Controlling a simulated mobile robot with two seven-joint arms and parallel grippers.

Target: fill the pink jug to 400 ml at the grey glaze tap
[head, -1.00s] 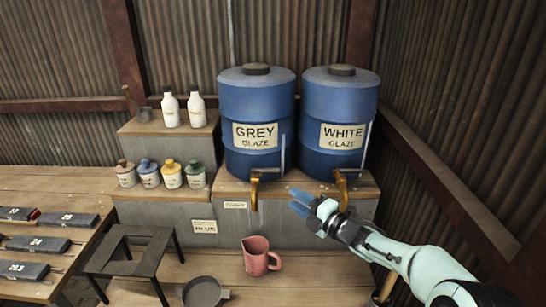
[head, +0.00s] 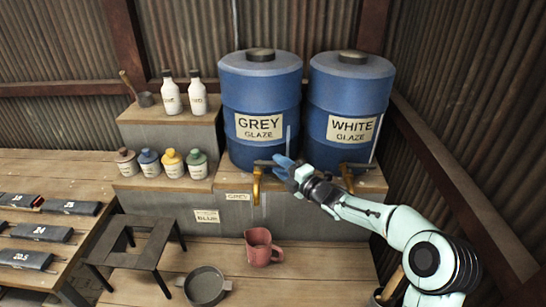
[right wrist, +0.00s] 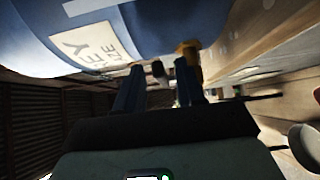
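The pink jug (head: 258,248) stands upright on the low wooden shelf, below and slightly in front of the grey glaze tap (head: 257,185). The tap is brass with a dark lever on top, under the blue barrel labelled GREY GLAZE (head: 260,105). My right gripper (head: 281,164) is at the lever's right end, well above the jug. In the right wrist view, its two fingers (right wrist: 160,88) are apart, with the lever's dark end between their tips and the brass tap just beyond. Whether they touch the lever is unclear. The jug's inside level cannot be read. My left gripper is out of view.
The WHITE GLAZE barrel (head: 348,105) and its tap (head: 347,178) stand to the right, close to my right forearm. A grey pan (head: 205,286) lies left of the jug, and a black stand (head: 133,248) is further left. Bottles and small jars fill the stepped shelf.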

